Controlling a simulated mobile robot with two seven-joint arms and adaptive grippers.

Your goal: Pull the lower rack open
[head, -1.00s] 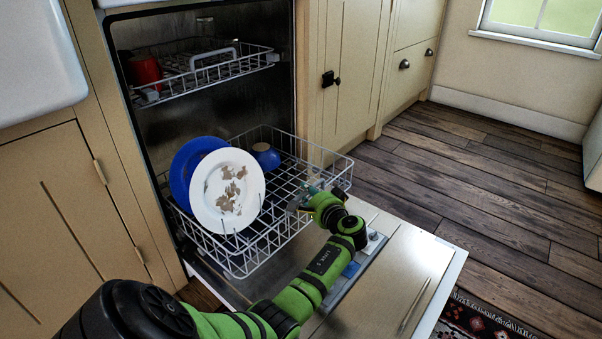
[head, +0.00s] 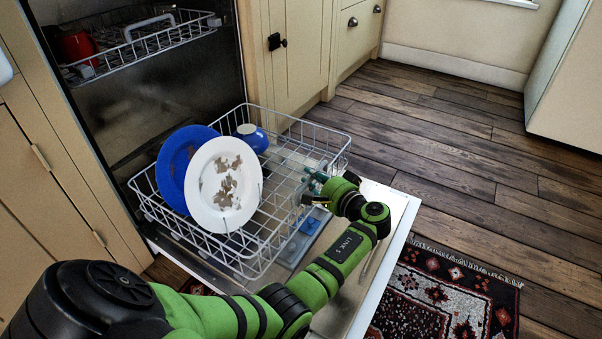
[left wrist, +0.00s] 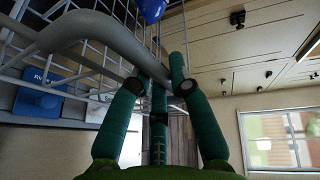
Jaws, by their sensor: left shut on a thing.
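The lower rack (head: 283,237) is a white wire basket, drawn well out of the dishwasher over its lowered door (head: 345,310). It holds a blue plate (head: 172,166), a white plate with brown stains (head: 224,188) and a blue bowl or cup (head: 252,137). My left gripper (head: 312,186) is at the rack's front rim. In the left wrist view its green fingers (left wrist: 158,85) are shut around the thick grey rim bar (left wrist: 110,35). My right gripper is not in view.
The upper rack (head: 160,43) sits inside the dishwasher with a red cup (head: 76,46) in it. Cream cupboards (head: 290,50) stand beside the dishwasher. Wooden floor (head: 460,140) lies open to the right, with a patterned rug (head: 440,295) near the door.

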